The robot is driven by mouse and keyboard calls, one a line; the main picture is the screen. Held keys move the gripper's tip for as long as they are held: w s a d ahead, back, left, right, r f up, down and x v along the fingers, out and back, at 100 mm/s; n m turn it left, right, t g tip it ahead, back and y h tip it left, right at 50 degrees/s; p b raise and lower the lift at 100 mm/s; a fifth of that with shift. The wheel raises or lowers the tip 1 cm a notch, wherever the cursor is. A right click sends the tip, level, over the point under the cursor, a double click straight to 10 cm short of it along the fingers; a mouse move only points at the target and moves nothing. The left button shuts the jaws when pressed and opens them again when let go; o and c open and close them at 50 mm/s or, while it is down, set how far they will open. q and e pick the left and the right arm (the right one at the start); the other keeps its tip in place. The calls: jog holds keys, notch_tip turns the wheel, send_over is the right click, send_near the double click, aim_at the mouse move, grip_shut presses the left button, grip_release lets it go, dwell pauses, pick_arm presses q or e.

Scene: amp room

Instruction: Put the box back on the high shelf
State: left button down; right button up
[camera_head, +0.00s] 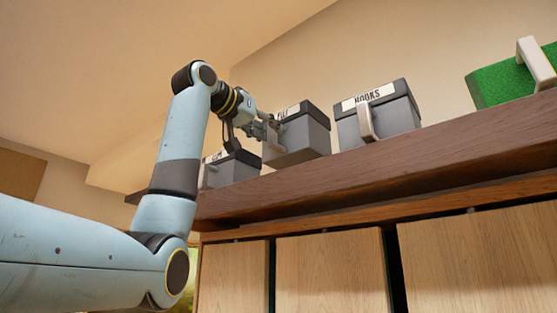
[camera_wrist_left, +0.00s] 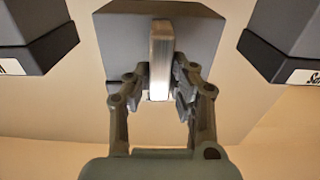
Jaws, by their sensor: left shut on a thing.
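A grey box with a dark lid (camera_head: 303,138) is at the high wooden shelf (camera_head: 400,155), between two similar boxes. Its label is mostly hidden by my gripper. My left gripper (camera_head: 270,130) reaches it from the left and is shut on its upright handle. In the left wrist view the fingers (camera_wrist_left: 160,88) close on both sides of the pale handle (camera_wrist_left: 161,50), with the grey box (camera_wrist_left: 205,35) behind. I cannot tell whether the box's bottom touches the shelf. My right gripper is not in view.
A box labelled HOOKS (camera_head: 392,118) stands to the right, and a darker-lidded box (camera_head: 235,170) to the left, partly behind my arm. A green box with a pale handle (camera_head: 505,85) is farther right. Wooden cabinet doors (camera_head: 330,275) are below the shelf.

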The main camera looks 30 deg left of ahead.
aim_at(269, 144)
pick_arm(q)
jog(key=shift+w+a+f, duration=0.1)
jog(key=shift+w+f, duration=0.05)
jog(key=shift+f, duration=0.4)
jog(key=shift+w+f, duration=0.15)
jog(key=shift+f, duration=0.4)
jog(key=shift+w+f, duration=0.35)
jog(key=shift+f, duration=0.45)
jog(key=shift+s+f+p, duration=0.2)
jog(key=shift+f+p, duration=0.2)
jog(key=shift+f, duration=0.6)
jog(key=shift+s, duration=0.1)
jog(key=c, duration=1.4)
grip_release()
jog(key=shift+f, duration=0.1)
jog(key=shift+o, duration=1.1)
jog(key=shift+w, duration=0.2)
jog(key=shift+s, duration=0.1)
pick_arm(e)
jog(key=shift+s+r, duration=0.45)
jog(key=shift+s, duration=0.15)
